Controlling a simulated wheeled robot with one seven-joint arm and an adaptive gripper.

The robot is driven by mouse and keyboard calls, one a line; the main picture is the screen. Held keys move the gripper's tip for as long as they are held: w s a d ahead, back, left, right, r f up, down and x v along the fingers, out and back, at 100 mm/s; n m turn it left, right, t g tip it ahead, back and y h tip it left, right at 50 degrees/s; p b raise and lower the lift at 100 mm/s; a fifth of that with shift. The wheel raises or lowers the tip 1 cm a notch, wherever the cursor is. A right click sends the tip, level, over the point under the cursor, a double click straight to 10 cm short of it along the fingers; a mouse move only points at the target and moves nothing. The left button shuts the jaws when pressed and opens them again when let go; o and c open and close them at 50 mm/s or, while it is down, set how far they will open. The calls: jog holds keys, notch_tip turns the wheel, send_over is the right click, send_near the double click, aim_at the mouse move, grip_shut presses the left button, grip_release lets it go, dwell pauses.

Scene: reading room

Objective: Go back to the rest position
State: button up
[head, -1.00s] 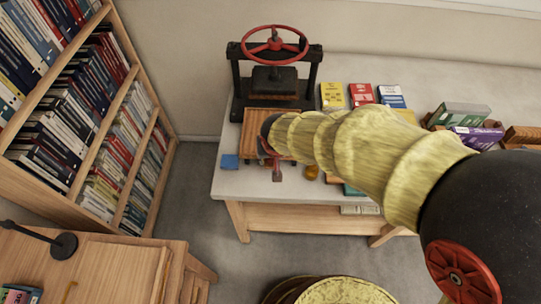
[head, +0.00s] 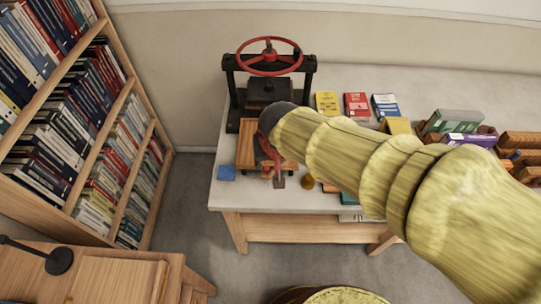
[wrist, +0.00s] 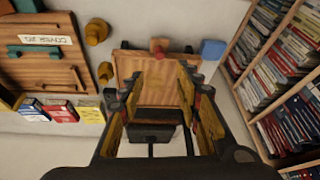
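My gripper (wrist: 160,88) is open in the wrist view, its two fingers apart with nothing seen held between them. It hangs above a wooden board (wrist: 135,68) on the pale table. In the head view the gripper (head: 274,160) is partly hidden by my yellow-sleeved arm, and the board (head: 247,152) shows beside it at the table's left end. A small reddish-brown piece (wrist: 158,46) shows at the board's edge in the wrist view.
A black press with a red wheel (head: 269,58) stands behind the gripper. A blue block (head: 227,173) lies left of the board. Books (head: 357,104) and wooden racks (head: 520,140) stand to the right. A bookcase (head: 75,130) stands left, with floor between.

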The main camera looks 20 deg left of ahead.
dwell(0.3)
jog(key=s+d+r+m, duration=0.1)
jog(key=s+d+r, duration=0.2)
jog(key=d, duration=0.7)
jog(key=s+d+r+m+t+h, duration=0.1)
jog(key=s+d+r, duration=0.3)
jog(key=d, duration=0.6)
jog(key=s+d+r+m+h, duration=0.1)
jog(key=s+d+r+m, duration=0.1)
jog(key=d, duration=0.8)
jog(key=shift+s+d+r+t, duration=0.35)
jog(key=shift+s+r, duration=0.4)
jog(key=shift+s, duration=0.35)
jog(key=shift+c, duration=0.5)
